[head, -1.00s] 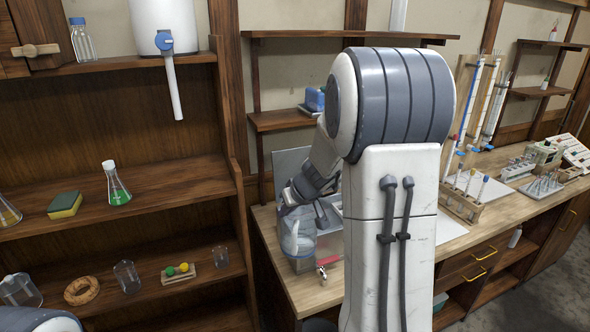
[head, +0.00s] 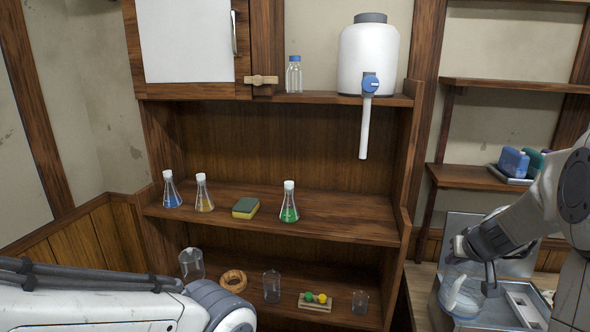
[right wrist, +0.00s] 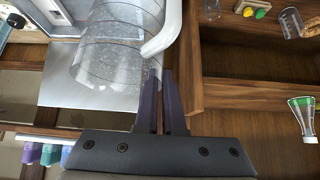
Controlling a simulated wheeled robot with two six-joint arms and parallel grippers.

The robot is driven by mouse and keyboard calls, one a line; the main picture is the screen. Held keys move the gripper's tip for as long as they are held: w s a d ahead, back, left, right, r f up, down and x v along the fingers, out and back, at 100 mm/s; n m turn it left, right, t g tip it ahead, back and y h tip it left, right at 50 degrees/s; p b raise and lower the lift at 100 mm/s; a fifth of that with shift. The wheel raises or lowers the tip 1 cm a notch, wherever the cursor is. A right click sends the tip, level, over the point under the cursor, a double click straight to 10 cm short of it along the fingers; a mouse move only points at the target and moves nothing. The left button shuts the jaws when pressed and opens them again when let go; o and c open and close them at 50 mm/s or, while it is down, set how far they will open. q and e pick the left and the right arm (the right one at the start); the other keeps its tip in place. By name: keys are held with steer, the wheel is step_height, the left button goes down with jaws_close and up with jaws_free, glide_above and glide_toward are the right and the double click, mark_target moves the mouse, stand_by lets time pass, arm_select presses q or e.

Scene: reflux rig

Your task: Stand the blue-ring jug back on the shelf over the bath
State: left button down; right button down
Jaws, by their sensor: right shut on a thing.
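A clear jug with a white handle (head: 459,297) hangs at the lower right of the head view, partly hidden by my right arm. In the right wrist view its clear body (right wrist: 105,65) with thin dark lines lies at the fingertips. My right gripper (right wrist: 161,80) is shut on the jug near the handle. No blue ring can be made out on it. The jug is in front of or over a metal, box-like bath (head: 520,298); I cannot tell its height above it. A small wooden shelf (head: 460,176) is on the wall above. My left gripper is out of view.
A tray with blue and teal items (head: 514,162) takes up the small shelf's right part; its left part is bare. An upright post (head: 408,180) separates it from the big shelf unit, with flasks, a sponge (head: 246,208) and a white tank (head: 367,60).

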steer(key=w+a+f+n+y+b, duration=0.1)
steer(key=a+f, duration=0.3)
steer(key=a, duration=0.6)
steer(key=a+f+n+b, duration=0.15)
steer(key=a+f, duration=0.25)
steer(key=a, duration=0.7)
steer(key=w+a+f+n+y+b, duration=0.1)
steer(key=a+f, duration=0.4)
steer(key=a, duration=0.5)
steer(key=d, duration=1.1)
steer(key=s+f, duration=0.5)
steer(key=f, duration=0.6)
steer(key=shift+s+f, duration=0.2)
steer(key=shift+s, duration=0.2)
steer(key=shift+w+a+m, duration=0.1)
steer(key=shift+a+m, duration=0.05)
steer(key=shift+m, duration=0.1)
